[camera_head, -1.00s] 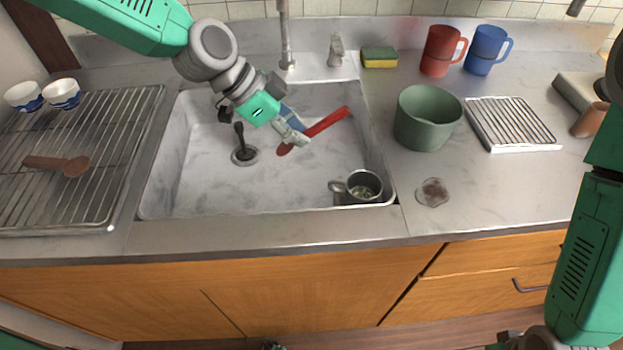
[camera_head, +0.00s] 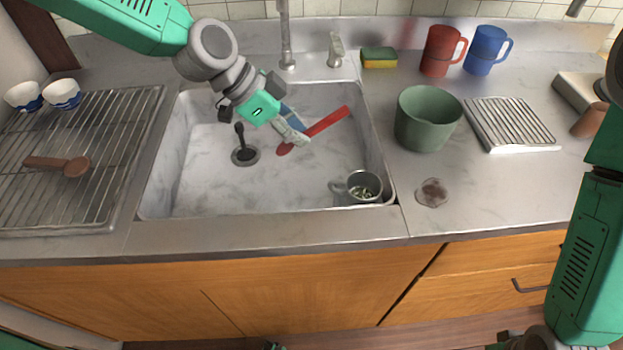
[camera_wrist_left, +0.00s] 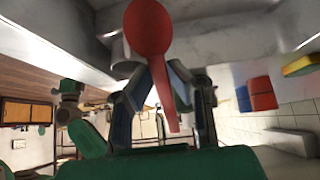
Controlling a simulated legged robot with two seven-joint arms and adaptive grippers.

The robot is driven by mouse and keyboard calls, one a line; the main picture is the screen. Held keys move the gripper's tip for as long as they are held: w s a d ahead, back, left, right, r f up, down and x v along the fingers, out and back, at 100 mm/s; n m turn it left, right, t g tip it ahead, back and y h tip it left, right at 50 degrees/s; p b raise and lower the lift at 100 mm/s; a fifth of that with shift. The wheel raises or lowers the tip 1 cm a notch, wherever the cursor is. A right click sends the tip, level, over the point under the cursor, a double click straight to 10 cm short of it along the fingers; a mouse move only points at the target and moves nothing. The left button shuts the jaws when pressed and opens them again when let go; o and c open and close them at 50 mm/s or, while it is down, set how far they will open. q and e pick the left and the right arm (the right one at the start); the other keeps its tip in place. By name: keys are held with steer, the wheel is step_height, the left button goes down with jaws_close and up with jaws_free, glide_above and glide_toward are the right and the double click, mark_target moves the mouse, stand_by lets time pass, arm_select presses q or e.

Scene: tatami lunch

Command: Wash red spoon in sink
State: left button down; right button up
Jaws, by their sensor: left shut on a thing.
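The red spoon (camera_head: 328,122) is in the sink (camera_head: 215,195), slanting up to the right in the head view. My left gripper (camera_head: 300,138) is low in the sink and shut on the spoon. In the left wrist view the spoon (camera_wrist_left: 150,38) passes between the fingers of the left gripper (camera_wrist_left: 172,95), its round bowl toward the top. The faucet (camera_head: 286,40) stands at the back of the sink; no running water is visible. My right arm shows at the right edge, but its gripper cannot be made out.
A grey metal mug (camera_head: 352,186) sits in the sink's front right corner. A green pot (camera_head: 427,125) and a wire rack (camera_head: 510,122) stand on the right counter. A brown spoon (camera_head: 58,165) lies on the left rack (camera_head: 118,150).

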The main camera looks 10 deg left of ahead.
arm_select(q)
steer(key=shift+r+p, duration=1.85)
steer(key=shift+r, duration=0.65)
